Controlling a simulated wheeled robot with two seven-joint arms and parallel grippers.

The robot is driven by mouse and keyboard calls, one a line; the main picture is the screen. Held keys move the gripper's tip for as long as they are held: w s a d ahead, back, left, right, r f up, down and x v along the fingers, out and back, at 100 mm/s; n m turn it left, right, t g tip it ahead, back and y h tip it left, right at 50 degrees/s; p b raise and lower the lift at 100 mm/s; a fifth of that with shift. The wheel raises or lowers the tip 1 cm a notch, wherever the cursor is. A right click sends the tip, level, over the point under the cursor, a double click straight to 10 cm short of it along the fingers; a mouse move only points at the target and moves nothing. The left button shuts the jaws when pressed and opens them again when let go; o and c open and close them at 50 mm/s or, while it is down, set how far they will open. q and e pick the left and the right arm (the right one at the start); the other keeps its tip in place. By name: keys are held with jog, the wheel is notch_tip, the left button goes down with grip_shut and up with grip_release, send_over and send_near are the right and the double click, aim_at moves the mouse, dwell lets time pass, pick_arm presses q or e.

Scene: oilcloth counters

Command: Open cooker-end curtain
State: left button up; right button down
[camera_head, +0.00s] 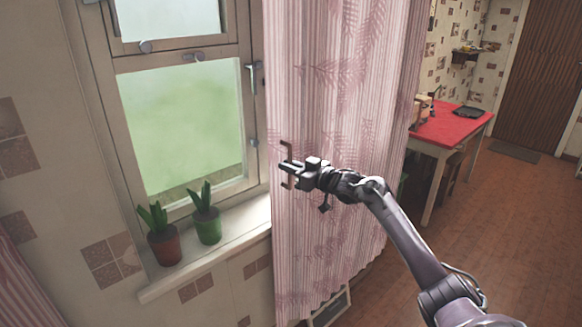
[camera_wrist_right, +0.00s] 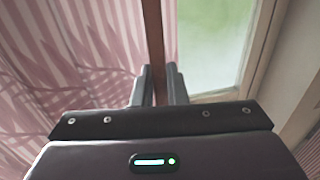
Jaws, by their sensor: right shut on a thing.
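A pink striped curtain with a fern pattern (camera_head: 335,90) hangs at the right side of the window (camera_head: 185,120). A brown upright bar-like handle (camera_head: 286,182) is at its left edge. My right gripper (camera_head: 288,166) is shut on this handle. In the right wrist view the brown bar (camera_wrist_right: 154,40) runs between the two fingers (camera_wrist_right: 158,84), with curtain (camera_wrist_right: 85,50) to its left and window glass (camera_wrist_right: 215,40) to its right. Part of another pink curtain (camera_head: 22,285) shows at the lower left. I cannot tell from the view which is the cooker-end one. My left gripper is not in view.
Two potted plants, one in a brown pot (camera_head: 165,245) and one in a green pot (camera_head: 207,227), stand on the windowsill (camera_head: 240,232). A red-topped table (camera_head: 450,122) stands beyond the curtain. The floor (camera_head: 480,240) at the right is open, toward a brown door (camera_head: 540,80).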

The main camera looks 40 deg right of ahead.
jog(key=c, duration=1.8)
grip_release()
jog(key=shift+w+a, duration=0.1)
jog(key=shift+b+v, duration=1.2)
jog(key=shift+v, duration=2.75)
